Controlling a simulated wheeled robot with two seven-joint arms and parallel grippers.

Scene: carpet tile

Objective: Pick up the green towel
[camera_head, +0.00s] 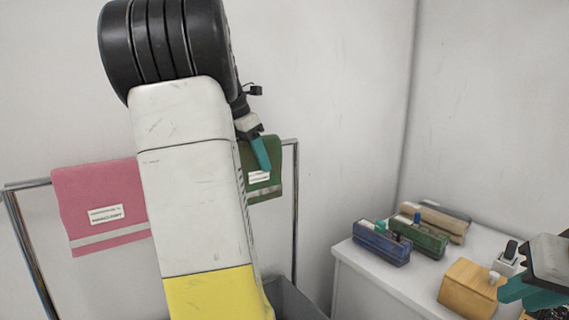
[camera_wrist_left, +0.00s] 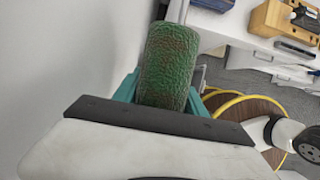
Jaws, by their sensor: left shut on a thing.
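The green towel (camera_head: 275,187) hangs at the right end of a metal rack, partly hidden behind my left arm. It has a pale stripe and a white label. My left gripper (camera_head: 261,153) is at the towel's upper part. In the left wrist view the green towel (camera_wrist_left: 168,62) is bunched between the teal fingers, and the gripper is shut on it. My right gripper (camera_head: 528,290) is at the lower right edge of the head view, partly cut off; its opening cannot be made out.
A pink towel (camera_head: 88,190) with a label hangs on the rack's left part. The rack's rail (camera_head: 28,184) runs close to the white wall. A white table (camera_head: 352,262) at the right holds blue, green and tan items and a wooden block (camera_head: 468,290).

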